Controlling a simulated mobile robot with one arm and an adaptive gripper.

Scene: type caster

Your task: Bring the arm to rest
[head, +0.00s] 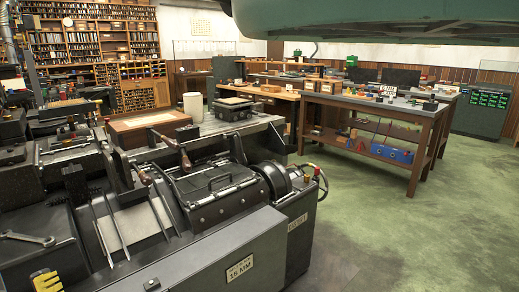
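My gripper is not visible in the head view, so I cannot see whether it is open or shut. No part that I can surely name as my arm shows. The nearest thing is a dark casting machine (215,195) that fills the lower left. It has a hinged lid with a handle, wooden-knobbed levers and a grey front housing (215,262) with a "15 MM" plate. A wrench (28,238) lies on its left part.
A brown workbench (365,105) with tools and a blue box (390,151) on its lower shelf stands at right. Shelves of type (95,40) line the back left. A dark cabinet (482,108) stands far right. The green floor (430,235) at lower right is clear.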

